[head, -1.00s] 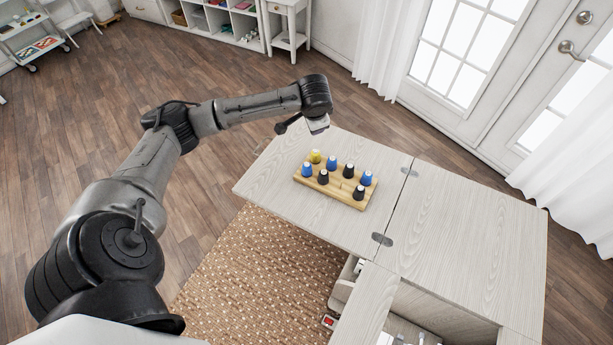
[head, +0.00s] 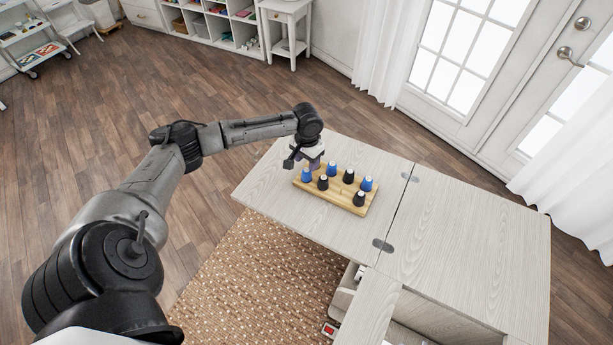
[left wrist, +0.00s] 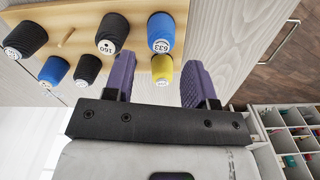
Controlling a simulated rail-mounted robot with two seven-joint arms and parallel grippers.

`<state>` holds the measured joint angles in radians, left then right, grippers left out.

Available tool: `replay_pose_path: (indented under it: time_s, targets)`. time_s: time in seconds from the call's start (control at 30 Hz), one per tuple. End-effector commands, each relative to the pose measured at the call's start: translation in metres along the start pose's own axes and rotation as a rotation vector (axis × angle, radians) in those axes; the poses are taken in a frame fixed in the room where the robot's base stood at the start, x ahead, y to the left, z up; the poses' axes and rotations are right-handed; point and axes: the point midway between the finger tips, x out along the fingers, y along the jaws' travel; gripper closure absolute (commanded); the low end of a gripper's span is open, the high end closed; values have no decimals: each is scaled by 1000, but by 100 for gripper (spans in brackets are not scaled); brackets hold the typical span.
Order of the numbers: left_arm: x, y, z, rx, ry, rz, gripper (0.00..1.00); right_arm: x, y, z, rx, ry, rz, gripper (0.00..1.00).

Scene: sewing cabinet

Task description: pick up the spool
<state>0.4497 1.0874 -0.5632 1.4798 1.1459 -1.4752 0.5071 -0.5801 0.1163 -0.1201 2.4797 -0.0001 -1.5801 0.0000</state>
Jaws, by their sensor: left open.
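A wooden spool rack (head: 340,192) stands on the pale wood cabinet top and holds blue and black spools on pegs. A yellow spool (left wrist: 162,69) shows in the left wrist view at the end of the rack; in the head view my gripper hides it. My left gripper (head: 313,163) is over the rack's left end, pointing down. In the left wrist view its purple fingers (left wrist: 158,72) are open, one on each side of the yellow spool in the picture. I cannot tell whether they touch it. A blue spool marked 633 (left wrist: 160,32) stands close beyond the yellow one.
Other blue (head: 366,184) and black (head: 359,199) spools stand close by on the rack. The cabinet top (head: 470,240) to the right is bare. A patterned rug (head: 235,270) lies below, and white shelves (head: 215,28) stand against the far wall.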

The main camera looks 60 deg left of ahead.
Motion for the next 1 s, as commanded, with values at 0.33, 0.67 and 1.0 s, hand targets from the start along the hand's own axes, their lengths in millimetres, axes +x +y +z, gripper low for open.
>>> replay_pose_path:
  time_s: [0.33,0.67,1.0]
  targets:
    - [16,0,0,2,0,-1,49,4,0,2,0,-1,0,57]
    - [56,-1,0,1,-1,0,49,18,1,6,-4,-1,3,57]
    - [63,-2,0,2,1,-2,51,18,2,6,-7,-2,5,57]
